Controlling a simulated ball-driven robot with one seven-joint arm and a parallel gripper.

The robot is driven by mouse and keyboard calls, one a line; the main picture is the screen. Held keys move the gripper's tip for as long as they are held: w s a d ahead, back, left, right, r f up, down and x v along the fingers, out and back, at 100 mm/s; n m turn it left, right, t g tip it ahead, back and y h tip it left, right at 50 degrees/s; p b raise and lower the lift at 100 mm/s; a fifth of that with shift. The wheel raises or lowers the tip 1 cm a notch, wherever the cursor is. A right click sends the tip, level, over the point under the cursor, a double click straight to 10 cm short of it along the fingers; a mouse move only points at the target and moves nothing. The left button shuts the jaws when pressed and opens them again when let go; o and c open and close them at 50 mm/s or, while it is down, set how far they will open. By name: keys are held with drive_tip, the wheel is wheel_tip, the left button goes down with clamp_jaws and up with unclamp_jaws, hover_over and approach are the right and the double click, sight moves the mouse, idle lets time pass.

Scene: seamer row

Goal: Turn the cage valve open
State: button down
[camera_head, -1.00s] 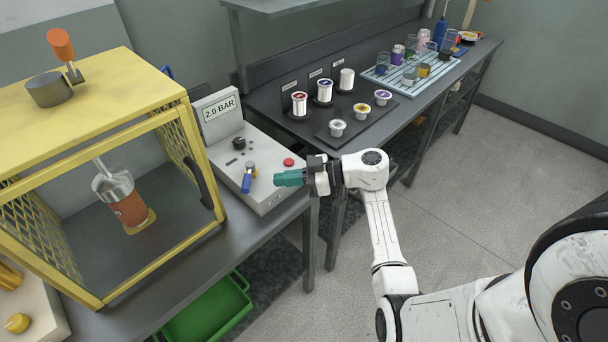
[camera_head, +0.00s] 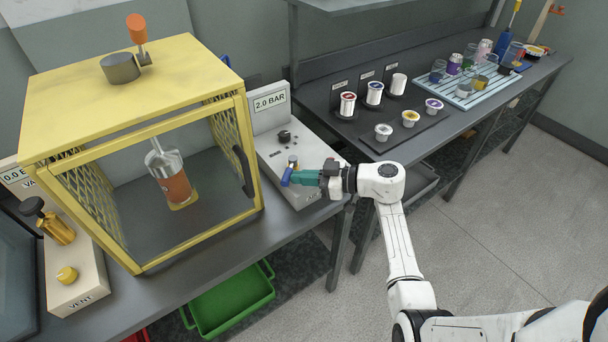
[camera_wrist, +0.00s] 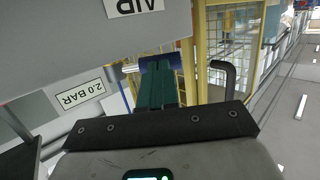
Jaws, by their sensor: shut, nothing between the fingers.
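A small valve with a blue lever (camera_head: 287,177) sits on the sloped grey console (camera_head: 279,148) labelled 2.0 BAR, right of the yellow cage (camera_head: 130,88). The lever points down toward the console's front. My gripper (camera_head: 296,178) is shut and empty, its teal fingertips right beside the lever; I cannot tell if they touch. In the wrist view the shut teal fingers (camera_wrist: 160,84) overlap the blue lever (camera_wrist: 162,61), which shows across their tips. An AIR label (camera_wrist: 134,5) shows upside down there. An orange-handled lever (camera_head: 137,30) stands on the cage top.
The cage holds an orange and silver can (camera_head: 172,180); its black door handle (camera_head: 243,170) is near my gripper. A VENT console (camera_head: 75,265) with brass knobs stands at left. A green bin (camera_head: 232,300) is below the bench. Pods and a tray (camera_head: 462,95) occupy the right bench.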

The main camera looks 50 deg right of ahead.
drive_tip(key=p, duration=0.1)
drive_tip(key=a+m+h+p, duration=0.1)
drive_tip(key=p, duration=0.1)
drive_tip(key=shift+w+r, duration=0.25)
drive_tip(key=shift+r, duration=0.1)
drive_tip(key=shift+w+a+f+t+p, duration=0.2)
drive_tip(key=shift+a+f+t+p, duration=0.1)
drive_tip(key=shift+p, duration=0.3)
